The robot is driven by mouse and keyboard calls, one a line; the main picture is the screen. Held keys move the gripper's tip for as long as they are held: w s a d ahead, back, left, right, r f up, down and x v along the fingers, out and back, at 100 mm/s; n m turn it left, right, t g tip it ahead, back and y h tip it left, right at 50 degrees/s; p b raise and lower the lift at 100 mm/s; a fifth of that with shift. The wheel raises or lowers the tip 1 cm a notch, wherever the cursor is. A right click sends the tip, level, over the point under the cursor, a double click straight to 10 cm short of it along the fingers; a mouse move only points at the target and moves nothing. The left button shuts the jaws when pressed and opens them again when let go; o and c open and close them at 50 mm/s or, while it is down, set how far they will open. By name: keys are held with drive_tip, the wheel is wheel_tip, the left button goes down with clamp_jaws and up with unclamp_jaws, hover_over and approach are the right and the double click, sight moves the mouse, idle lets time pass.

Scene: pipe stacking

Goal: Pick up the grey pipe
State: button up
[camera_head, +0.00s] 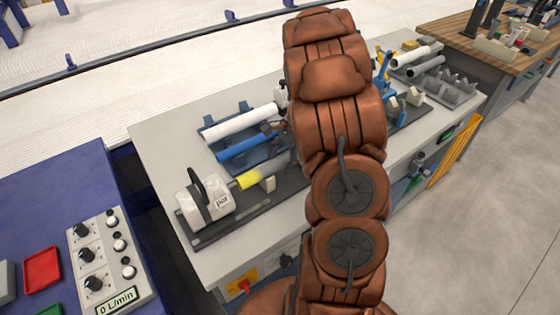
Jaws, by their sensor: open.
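A grey pipe (427,67) lies in a grey holder (452,92) at the far right end of the grey-white bench (160,148). A white pipe (414,55) lies just behind it, roughly parallel. My brown arm rises through the middle of the picture and covers the centre of the bench. My gripper is hidden behind the arm, so its fingers and its distance to the grey pipe cannot be seen.
A blue tray (215,147) left of my arm holds a white pipe (240,122) and a blue pipe (246,147). A grey-white machine (207,207) with a yellow part (248,180) stands in front. A blue device (384,66) stands right of the arm. A wooden table (458,42) stands behind right.

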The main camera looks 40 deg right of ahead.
drive_tip(key=c, duration=1.3)
drive_tip(key=shift+r, duration=0.2)
